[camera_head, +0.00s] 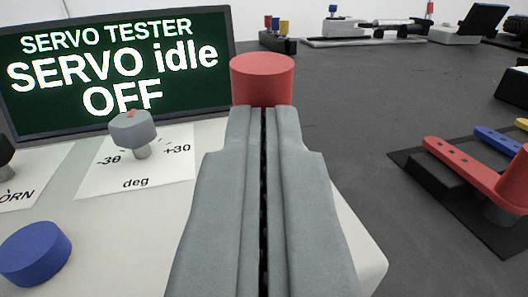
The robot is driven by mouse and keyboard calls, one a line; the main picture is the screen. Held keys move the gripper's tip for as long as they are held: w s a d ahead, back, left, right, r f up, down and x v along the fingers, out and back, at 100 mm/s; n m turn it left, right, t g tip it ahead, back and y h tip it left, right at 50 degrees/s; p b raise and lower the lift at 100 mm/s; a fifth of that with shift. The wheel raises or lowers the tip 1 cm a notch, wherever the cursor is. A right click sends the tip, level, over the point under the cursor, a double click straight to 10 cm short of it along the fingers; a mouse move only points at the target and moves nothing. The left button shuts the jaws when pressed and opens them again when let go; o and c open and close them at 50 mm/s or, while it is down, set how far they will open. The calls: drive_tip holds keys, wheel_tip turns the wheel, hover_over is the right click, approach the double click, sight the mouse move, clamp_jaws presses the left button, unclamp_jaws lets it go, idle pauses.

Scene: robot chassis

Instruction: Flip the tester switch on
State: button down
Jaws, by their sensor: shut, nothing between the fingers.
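The servo tester (330,205) is a pale box at the left and centre, partly hidden behind my gripper. Its dark green screen (115,68) reads "SERVO TESTER", "SERVO idle" and "OFF". A grey knob (131,127) stands on a white card marked -30, +30 and "deg". A blue round button (35,255) is at the lower left. A red cylindrical cap (263,78) shows just beyond my fingertips; I cannot tell if they touch it. My gripper (263,110) is shut and empty, pointing away over the tester. I cannot make out a separate switch.
A red lever part (480,175) and a blue one (497,140) lie on a dark plate at the right. Several tools and devices line the back, including a black-screened unit (478,20). The grey table between (370,100) is clear.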

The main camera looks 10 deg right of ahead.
sight(237, 85)
drive_tip(key=w+g, duration=0.1)
drive_tip(key=g, duration=0.1)
drive_tip(key=w+r+n+g, duration=0.1)
drive_tip(key=shift+w+r+g+y, duration=0.1)
drive_tip(key=shift+w+g+y, duration=0.1)
drive_tip(key=shift+g+y, duration=0.15)
drive_tip(key=shift+w, duration=0.2)
drive_tip(key=shift+w+r, duration=0.2)
idle(0.4)
